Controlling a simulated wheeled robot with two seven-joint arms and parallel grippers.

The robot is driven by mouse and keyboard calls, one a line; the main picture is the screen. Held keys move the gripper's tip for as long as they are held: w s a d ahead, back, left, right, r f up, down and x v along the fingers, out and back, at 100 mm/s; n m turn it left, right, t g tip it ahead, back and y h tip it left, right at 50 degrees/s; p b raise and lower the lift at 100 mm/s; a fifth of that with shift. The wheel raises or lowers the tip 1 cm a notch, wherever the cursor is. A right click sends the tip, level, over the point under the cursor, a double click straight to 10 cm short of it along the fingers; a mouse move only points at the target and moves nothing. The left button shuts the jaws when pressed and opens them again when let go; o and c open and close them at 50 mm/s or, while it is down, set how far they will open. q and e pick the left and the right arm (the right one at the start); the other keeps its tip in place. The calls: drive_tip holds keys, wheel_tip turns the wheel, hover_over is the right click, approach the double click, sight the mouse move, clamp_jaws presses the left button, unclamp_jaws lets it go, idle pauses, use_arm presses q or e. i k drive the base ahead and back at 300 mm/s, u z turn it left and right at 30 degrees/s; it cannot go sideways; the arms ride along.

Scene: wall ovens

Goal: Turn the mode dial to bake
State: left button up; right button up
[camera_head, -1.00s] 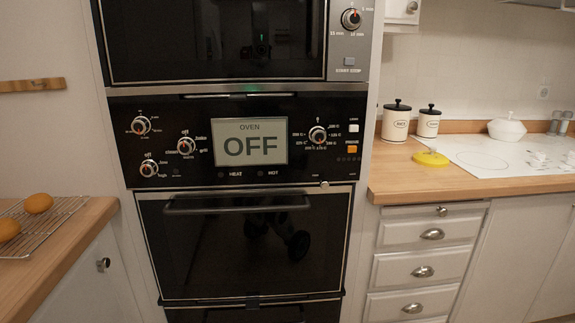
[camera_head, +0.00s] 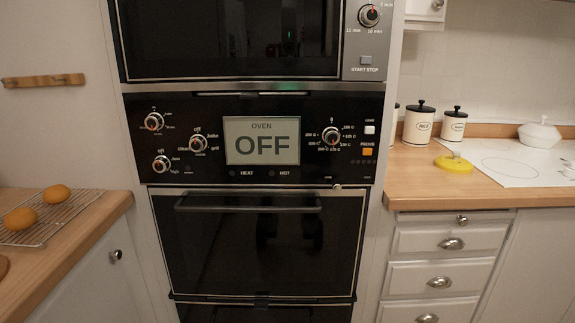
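The oven control panel (camera_head: 320,110) is black and sits in the middle of the view, under the upper oven. The mode dial looks to be the knob (camera_head: 198,143) just left of the display, with small labels around it that seem to read off, bake and grill. The display (camera_head: 262,141) reads OVEN OFF. Two other knobs are further left, an upper one (camera_head: 154,122) and a lower one (camera_head: 161,163). A temperature knob (camera_head: 331,136) is right of the display. Neither of my grippers is in view.
The lower oven door (camera_head: 265,250) is shut, its bar handle (camera_head: 248,203) jutting out below the panel. A left counter (camera_head: 90,235) holds a wire rack with buns. A right counter (camera_head: 420,190) holds canisters (camera_head: 420,122) and a yellow item (camera_head: 453,163). The space before the panel looks clear.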

sight(198, 143)
drive_tip(key=u, duration=0.55)
drive_tip(key=k, duration=1.3)
drive_tip(key=z, duration=0.25)
drive_tip(key=i, duration=1.7)
drive_tip(key=u, duration=0.6)
